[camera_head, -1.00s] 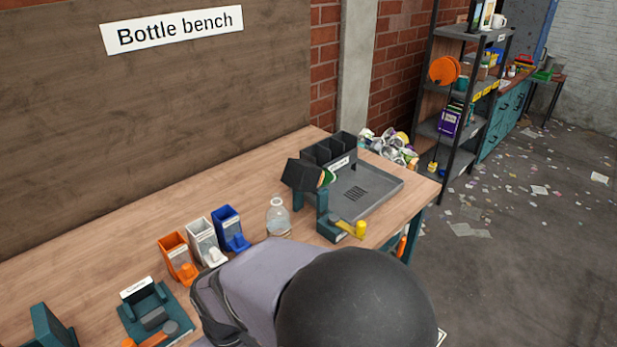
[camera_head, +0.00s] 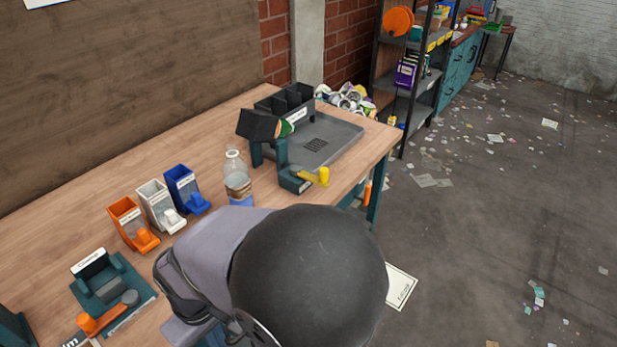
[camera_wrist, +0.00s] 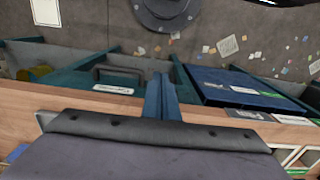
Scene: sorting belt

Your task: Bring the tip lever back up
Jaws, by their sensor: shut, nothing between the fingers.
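The tip lever with its yellow knob (camera_head: 324,176) shows in the head view at the front of the teal tipping stand (camera_head: 282,154). The lever lies low, close to level, and points right toward the bench edge. A black box (camera_head: 257,124) sits tilted on top of the stand, with something green at its mouth. My gripper (camera_wrist: 161,82) shows in the wrist view as two narrow teal fingers, shut together and empty, over the bench edge. The wrist view does not show the lever. In the head view my own arm hides the gripper.
A clear bottle (camera_head: 236,170) stands left of the stand. A grey tray (camera_head: 335,138) lies behind it. Orange, white and blue dispensers (camera_head: 183,183) stand further left. The wrist view shows a blue lidded box (camera_wrist: 245,88) and open bins below the bench edge.

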